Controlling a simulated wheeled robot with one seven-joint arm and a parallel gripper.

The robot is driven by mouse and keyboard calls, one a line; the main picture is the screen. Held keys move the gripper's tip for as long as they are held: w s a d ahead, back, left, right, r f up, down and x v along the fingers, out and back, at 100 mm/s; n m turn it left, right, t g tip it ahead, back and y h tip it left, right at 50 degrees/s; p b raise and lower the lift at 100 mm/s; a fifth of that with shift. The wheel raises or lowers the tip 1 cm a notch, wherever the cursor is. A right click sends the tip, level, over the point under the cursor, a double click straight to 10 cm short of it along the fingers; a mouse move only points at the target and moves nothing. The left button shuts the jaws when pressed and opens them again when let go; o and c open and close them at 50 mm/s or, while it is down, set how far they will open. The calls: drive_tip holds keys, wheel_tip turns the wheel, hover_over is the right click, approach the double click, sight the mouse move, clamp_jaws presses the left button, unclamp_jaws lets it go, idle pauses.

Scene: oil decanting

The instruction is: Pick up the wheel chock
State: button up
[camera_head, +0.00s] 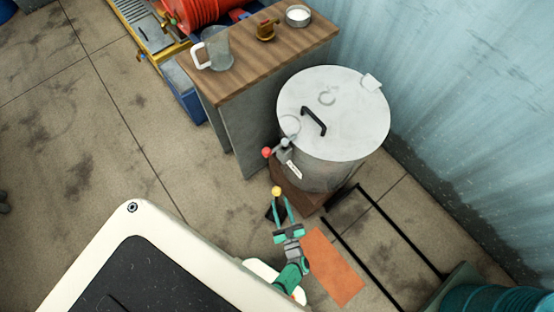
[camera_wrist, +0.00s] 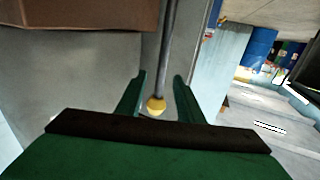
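The wheel chock seems to be the dark piece (camera_head: 269,211) on the floor beside the tank's stand, largely hidden by my gripper. A thin grey rod with a yellow ball knob (camera_head: 276,191) appears to be its handle. In the wrist view the rod runs between my fingers, with the yellow knob (camera_wrist: 156,105) nearer the palm. My gripper (camera_head: 280,198) is open, its green fingers on either side of the rod. In the wrist view the gripper (camera_wrist: 160,76) shows gaps on both sides of rod and knob.
A large lidded metal tank (camera_head: 345,125) with a red-handled tap stands on a brown stand (camera_head: 300,197) close by. A wooden-topped bench (camera_head: 260,60) holds a jug. An orange-brown mat (camera_head: 333,267) and black rails (camera_head: 365,245) lie right of my arm. Open floor lies left.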

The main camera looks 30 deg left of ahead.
sight(277, 194)
drive_tip(key=shift+x, duration=2.55)
drive_tip(key=shift+s+a, duration=0.1)
clamp_jaws()
